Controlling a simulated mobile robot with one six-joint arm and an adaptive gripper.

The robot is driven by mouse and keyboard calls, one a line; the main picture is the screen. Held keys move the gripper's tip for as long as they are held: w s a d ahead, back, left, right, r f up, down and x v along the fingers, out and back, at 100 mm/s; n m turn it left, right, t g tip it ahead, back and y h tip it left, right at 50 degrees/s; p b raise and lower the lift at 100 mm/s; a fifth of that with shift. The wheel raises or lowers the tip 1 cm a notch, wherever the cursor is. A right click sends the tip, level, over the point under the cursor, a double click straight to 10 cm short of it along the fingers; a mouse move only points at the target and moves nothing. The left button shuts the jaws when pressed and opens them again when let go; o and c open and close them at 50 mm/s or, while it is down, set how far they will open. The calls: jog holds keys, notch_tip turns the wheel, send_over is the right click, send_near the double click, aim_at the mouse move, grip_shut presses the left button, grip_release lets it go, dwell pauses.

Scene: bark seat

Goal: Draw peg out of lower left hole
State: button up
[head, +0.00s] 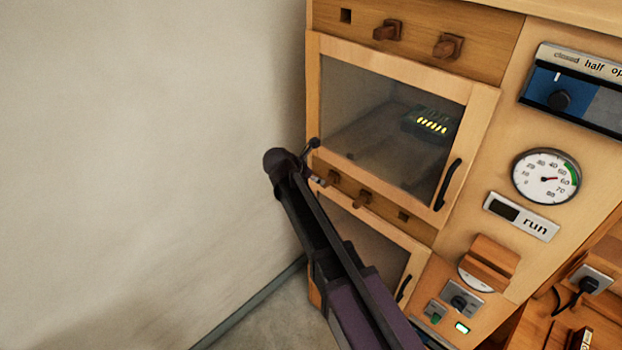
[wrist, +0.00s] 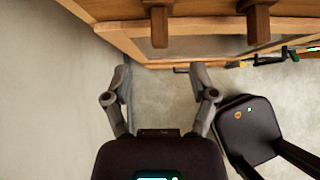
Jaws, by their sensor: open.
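The lower left peg (head: 327,178) is a brown wooden peg in the left of the lower rail, partly hidden by my gripper (head: 315,163) in the head view. In the wrist view a peg (wrist: 158,27), which looks like the same one, sticks out of the wooden rail. My gripper (wrist: 164,72) is open and empty there. The peg lies above the fingertips in the picture, roughly centred between them sideways. I cannot tell its exact depth from the fingers. The middle lower peg (head: 362,199) stands to the right and shows in the wrist view (wrist: 258,22).
The lower rail's right hole (head: 403,215) is empty. The upper rail has an empty left hole (head: 346,15) and two pegs (head: 388,30). A glazed door with a black handle (head: 448,185) is between the rails. A plain wall (head: 150,150) is close on the left.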

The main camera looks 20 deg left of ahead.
aim_at(326, 183)
jog(key=shift+b+x, duration=3.2)
jog(key=shift+x, duration=1.45)
grip_shut()
jog(key=shift+s, duration=0.1)
jog(key=s+a, duration=0.4)
jog(key=s, duration=0.5)
jog(key=shift+s+f, duration=0.1)
jog(key=shift+s, duration=0.1)
